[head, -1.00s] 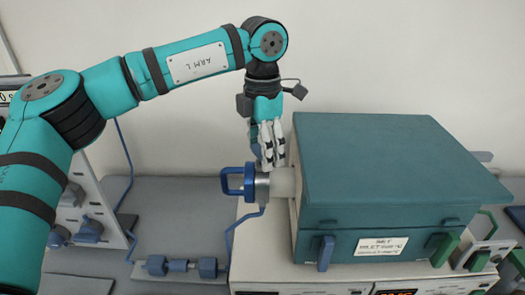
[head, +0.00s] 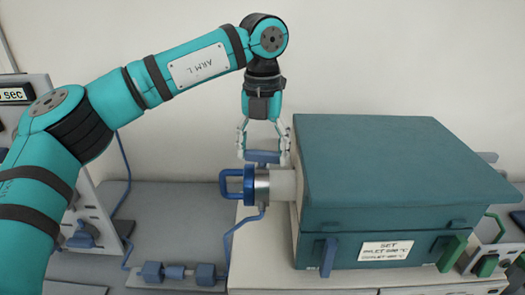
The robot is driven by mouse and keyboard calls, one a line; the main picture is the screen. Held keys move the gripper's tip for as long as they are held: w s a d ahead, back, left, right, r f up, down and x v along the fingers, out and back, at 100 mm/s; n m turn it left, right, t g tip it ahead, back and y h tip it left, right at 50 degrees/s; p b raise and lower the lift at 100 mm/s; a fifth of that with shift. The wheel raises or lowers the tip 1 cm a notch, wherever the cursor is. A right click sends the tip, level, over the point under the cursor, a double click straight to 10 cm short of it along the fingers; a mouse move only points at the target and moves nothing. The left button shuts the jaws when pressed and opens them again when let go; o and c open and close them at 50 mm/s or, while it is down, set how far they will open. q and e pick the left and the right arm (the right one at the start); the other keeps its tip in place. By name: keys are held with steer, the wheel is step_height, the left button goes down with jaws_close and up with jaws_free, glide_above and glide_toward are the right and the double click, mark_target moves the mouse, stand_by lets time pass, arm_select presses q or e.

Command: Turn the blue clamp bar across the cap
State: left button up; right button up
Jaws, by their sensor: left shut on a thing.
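The blue cap (head: 249,185) with its loop handle sits on the left end of the metal port (head: 277,185), which sticks out from the left side of the teal furnace (head: 400,170). My left gripper (head: 263,155) points down just above the port. Its two fingers stand left and right and are shut on the blue clamp bar (head: 263,157). The bar lies level, left to right, over the top of the port, close behind the cap. Its lower mounting is hard to make out. My right gripper is not in view.
A grey instrument (head: 95,215) stands at the left. Blue (head: 328,257) and green (head: 452,253) latches are on the furnace front. The grey bench left of the port is mostly clear.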

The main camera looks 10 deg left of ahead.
mark_target(262, 152)
arm_select(q)
steer(key=shift+r+n, duration=0.1)
steer(key=shift+n, duration=0.7)
steer(key=o, duration=1.2)
step_height(262, 152, up, 12)
